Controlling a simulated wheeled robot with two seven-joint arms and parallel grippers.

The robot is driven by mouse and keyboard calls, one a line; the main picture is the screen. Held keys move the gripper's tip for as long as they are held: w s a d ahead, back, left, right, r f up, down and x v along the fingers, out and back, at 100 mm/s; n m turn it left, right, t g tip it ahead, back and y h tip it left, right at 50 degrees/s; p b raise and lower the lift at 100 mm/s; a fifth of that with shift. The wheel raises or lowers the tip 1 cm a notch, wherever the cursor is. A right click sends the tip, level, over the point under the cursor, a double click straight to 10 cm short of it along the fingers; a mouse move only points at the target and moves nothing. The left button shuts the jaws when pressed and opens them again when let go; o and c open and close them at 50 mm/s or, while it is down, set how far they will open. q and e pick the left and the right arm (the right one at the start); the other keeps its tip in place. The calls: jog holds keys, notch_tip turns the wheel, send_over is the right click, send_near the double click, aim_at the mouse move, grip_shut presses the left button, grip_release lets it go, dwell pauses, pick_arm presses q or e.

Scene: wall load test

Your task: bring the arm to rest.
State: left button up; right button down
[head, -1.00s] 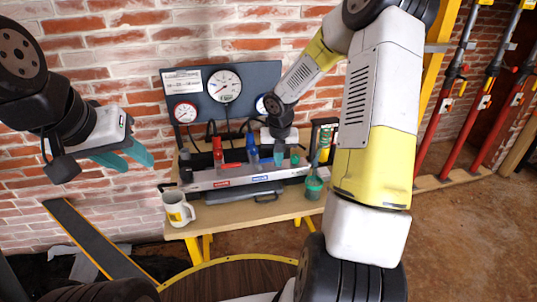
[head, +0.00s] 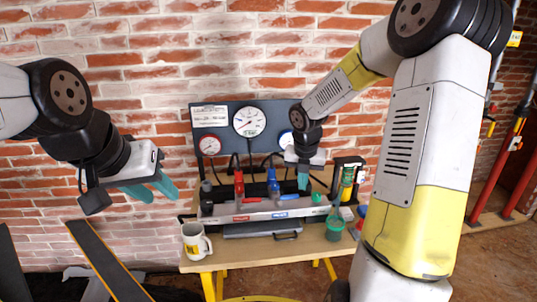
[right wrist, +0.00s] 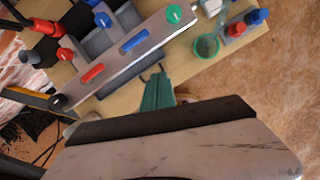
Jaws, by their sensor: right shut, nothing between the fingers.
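My right gripper (head: 303,181) is shut and empty. Its teal fingers point down over the right part of the grey valve rack on the bench, in front of the gauge board. In the right wrist view its fingers (right wrist: 157,92) are together, with the rack's front edge and bench top beyond them. I cannot tell the exact height above the rack. My right arm (head: 405,150) reaches in from the right, bent at the elbow. My left gripper (head: 160,193) hangs in the air left of the bench, its two teal fingers apart with nothing between them.
The rack (head: 262,213) holds red, blue and green valves. A white mug (head: 195,242) stands at the bench's left front. A green cup (head: 334,229) stands at the right. The gauge board (head: 222,135) stands behind, against the brick wall. Red poles (head: 497,180) stand far right.

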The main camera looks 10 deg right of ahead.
jog(key=s+a+r+m+t+y, duration=0.1)
jog(key=s+r+m, duration=0.4)
jog(key=m, duration=0.5)
jog(key=s+a+r+m+t+y, duration=0.1)
jog(key=s+a+r+m, duration=0.2)
jog(key=s+r+m, duration=0.3)
jog(key=s+a+r+m+t+y, duration=0.1)
jog(key=s+r+m, duration=0.4)
jog(key=s+m, duration=0.7)
jog(key=m, duration=0.3)
jog(key=shift+s+a+r, duration=0.15)
jog(key=shift+s+a, duration=0.1)
jog(key=shift+a, duration=0.15)
